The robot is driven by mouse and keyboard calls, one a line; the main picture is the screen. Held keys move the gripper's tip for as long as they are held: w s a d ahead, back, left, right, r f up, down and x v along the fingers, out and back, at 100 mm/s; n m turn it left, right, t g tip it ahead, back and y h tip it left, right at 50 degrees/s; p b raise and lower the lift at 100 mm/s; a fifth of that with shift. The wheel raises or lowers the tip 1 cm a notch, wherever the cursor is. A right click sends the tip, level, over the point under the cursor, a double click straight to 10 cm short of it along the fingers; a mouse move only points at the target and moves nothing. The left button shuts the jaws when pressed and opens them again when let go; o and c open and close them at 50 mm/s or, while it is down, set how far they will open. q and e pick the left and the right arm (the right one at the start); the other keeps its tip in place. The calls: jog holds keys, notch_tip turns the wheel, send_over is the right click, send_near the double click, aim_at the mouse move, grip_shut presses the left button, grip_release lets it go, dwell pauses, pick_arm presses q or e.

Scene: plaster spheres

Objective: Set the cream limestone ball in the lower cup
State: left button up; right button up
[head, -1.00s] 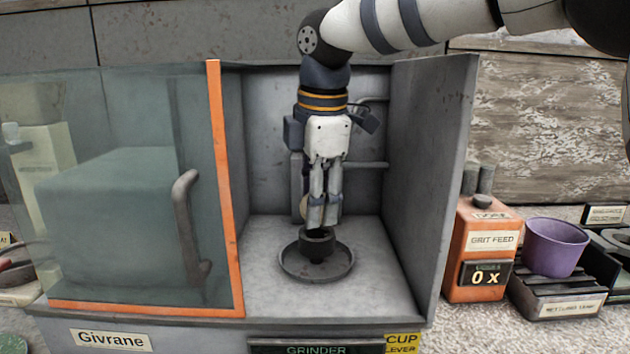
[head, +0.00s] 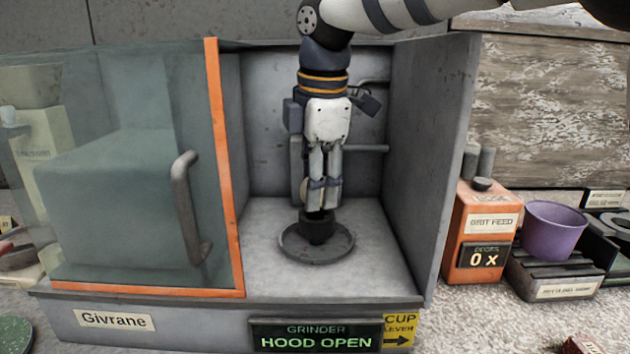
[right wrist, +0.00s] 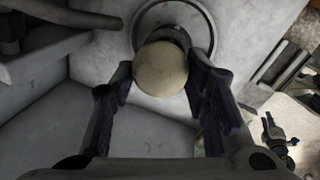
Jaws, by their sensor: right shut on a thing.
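The cream limestone ball (right wrist: 160,69) is between the fingers of my right gripper (right wrist: 160,82) in the right wrist view. In the head view only a tan edge of the ball (head: 305,190) shows at the left of the fingers. My right gripper (head: 320,198) points straight down inside the grinder and is shut on the ball. The lower cup (head: 317,229) is a dark cup on a round dish (head: 330,256), directly below the fingertips. The ball partly covers the cup in the wrist view; I cannot tell whether they touch.
The grinder's orange-edged glass hood (head: 120,200) stands to the left, and the display (head: 316,337) reads HOOD OPEN. A grey side wall (head: 425,170) closes the right. Outside stand an orange grit feed box (head: 478,232) and a purple pot (head: 553,232). A grey bar (head: 368,148) is behind the gripper.

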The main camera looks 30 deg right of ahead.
jog(key=shift+f, duration=1.2)
dwell(0.3)
jog(key=o, duration=1.2)
jog(key=shift+r, duration=2.05)
